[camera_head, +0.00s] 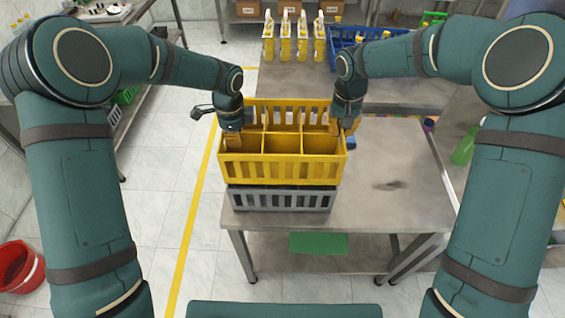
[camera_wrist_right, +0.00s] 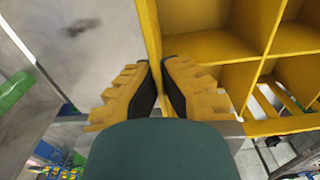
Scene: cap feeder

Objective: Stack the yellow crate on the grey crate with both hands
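The yellow crate (camera_head: 282,170), with several open compartments, is level and directly above the grey crate (camera_head: 282,200) at the left front of the steel table. I cannot tell whether the two touch. My left gripper (camera_head: 233,136) is at the yellow crate's left wall, with a finger inside the left compartment; its grip is too small to judge. My right gripper (camera_head: 346,122) is at the right wall. In the right wrist view, the right gripper (camera_wrist_right: 160,66) has its fingers on both sides of the yellow crate's wall (camera_wrist_right: 148,25), closed on it. The compartments I see are empty.
The steel table (camera_head: 400,185) is clear to the right except for a dark mark. Yellow-and-white bottles (camera_head: 293,40) and a blue crate (camera_head: 375,48) stand at the back. A green bottle (camera_head: 464,150) is at right. A red bucket (camera_head: 20,268) stands on the floor.

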